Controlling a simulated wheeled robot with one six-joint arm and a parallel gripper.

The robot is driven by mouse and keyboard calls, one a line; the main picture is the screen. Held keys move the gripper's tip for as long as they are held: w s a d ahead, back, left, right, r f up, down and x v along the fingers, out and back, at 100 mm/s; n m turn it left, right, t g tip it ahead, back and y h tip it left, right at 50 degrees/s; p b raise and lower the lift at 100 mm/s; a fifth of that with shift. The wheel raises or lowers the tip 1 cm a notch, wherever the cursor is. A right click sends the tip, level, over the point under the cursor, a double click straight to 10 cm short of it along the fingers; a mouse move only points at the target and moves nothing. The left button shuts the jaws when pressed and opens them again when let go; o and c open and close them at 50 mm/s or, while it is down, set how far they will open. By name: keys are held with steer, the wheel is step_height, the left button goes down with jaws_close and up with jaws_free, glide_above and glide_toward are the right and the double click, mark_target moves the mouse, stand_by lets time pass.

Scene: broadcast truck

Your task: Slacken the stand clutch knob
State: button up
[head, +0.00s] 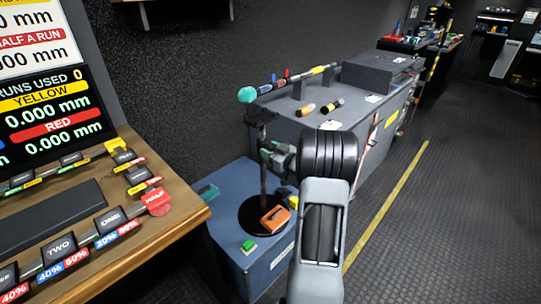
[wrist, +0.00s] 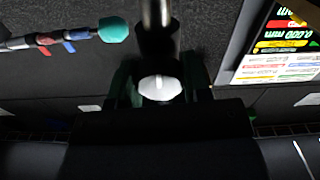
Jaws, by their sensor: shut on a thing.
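The stand has a black round base (head: 252,216) and an upright post (head: 263,178) on a blue box. In the wrist view, the post comes down from the top to a dark collar, with the pale clutch knob (wrist: 160,88) in front of it. My gripper (wrist: 160,92) has its green-padded fingers on either side of the knob and is shut on it. In the head view, my gripper (head: 272,155) reaches the post from the right at mid height. My wrist hides the knob there.
The wooden console (head: 125,250) is at left.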

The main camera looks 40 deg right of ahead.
steer(key=o, duration=0.9)
steer(key=shift+o, duration=0.2)
steer(key=s+d+p, duration=0.1)
steer(key=s+d, duration=0.1)
steer(key=s, duration=1.1)
steer(key=shift+s+d, duration=0.25)
steer(key=shift+s, duration=0.05)
